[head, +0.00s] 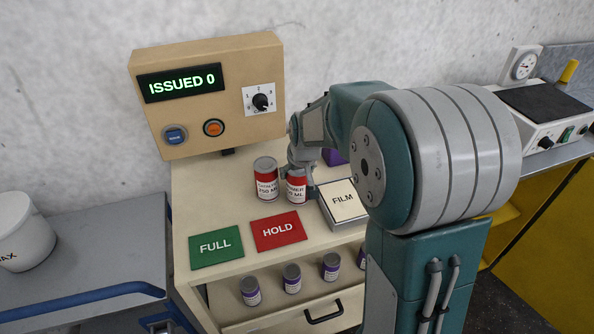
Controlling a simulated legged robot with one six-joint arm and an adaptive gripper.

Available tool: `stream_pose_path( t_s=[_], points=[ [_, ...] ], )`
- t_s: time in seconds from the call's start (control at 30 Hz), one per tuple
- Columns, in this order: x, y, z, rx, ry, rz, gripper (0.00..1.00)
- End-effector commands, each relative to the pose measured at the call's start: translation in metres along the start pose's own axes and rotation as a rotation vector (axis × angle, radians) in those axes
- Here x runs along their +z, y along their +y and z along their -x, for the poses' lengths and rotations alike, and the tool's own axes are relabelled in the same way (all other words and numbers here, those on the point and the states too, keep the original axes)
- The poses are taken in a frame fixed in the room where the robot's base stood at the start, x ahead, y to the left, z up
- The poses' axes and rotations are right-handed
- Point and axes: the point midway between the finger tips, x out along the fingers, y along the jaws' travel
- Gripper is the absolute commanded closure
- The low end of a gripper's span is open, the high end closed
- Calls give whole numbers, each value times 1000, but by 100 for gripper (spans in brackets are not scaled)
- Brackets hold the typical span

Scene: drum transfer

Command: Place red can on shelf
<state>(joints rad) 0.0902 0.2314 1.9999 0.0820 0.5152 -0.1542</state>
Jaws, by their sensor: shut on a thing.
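Two red cans with white labels and grey tops stand close together at the middle of the beige cabinet top (215,190). The left red can (266,180) stands free of my gripper. My gripper (302,178) reaches in from behind and is shut on the right red can (297,187). My arm partly hides the gripper, and I cannot tell whether this can touches the surface. A shelf (268,310) below the cabinet top holds several purple-labelled cans (291,279) in a row; its right end is hidden behind my arm.
A green FULL mat (216,247) and a red HOLD mat (279,231) lie bare at the front. A FILM box (343,202) sits right of the cans. A control box reading ISSUED 0 (210,95) stands behind. A white tub (24,232) stands on the left bench.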

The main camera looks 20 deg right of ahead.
Motion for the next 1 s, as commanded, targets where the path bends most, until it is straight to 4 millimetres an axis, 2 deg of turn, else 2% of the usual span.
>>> stream_pose_path(
  t_s=[0.23, 0.27, 0.3, 0.77, 0.87, 1.0],
  points=[
    [0, 0, 0, 0, 3, 0, 78],
    [0, 0, -1, 0, 1, 0, 12],
    [0, 0, -1, 0, 2, 0, 0],
    [-1, 0, 2, 0, 3, 0, 0],
    [-2, 0, 14, 1, 5, 0, 0],
    [-2, 0, 42, 1, 8, 0, 0]
  ],
)
